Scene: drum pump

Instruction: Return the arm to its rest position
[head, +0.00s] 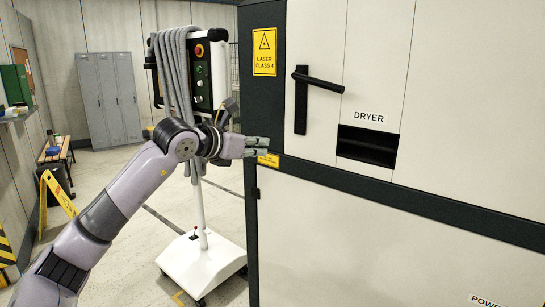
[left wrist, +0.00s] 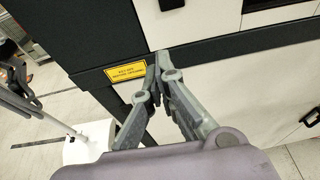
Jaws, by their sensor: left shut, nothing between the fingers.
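My left arm comes in from the lower left in the head view. Its gripper (head: 268,147) is shut and empty, pointing right, in front of the dark frame of the large machine cabinet (head: 430,95). In the left wrist view the gripper's two fingers meet at their tips (left wrist: 157,62), just right of a yellow warning label (left wrist: 127,72). I cannot tell whether the fingertips touch the cabinet. My right gripper is not in view.
A control pendant (head: 202,70) with hoses hangs on a wheeled white stand (head: 203,262) behind my arm. The cabinet has a black door handle (head: 301,100) and a slot marked dryer (head: 367,148). Lockers (head: 109,98), a bench (head: 57,152) and a yellow floor sign (head: 58,193) stand further back.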

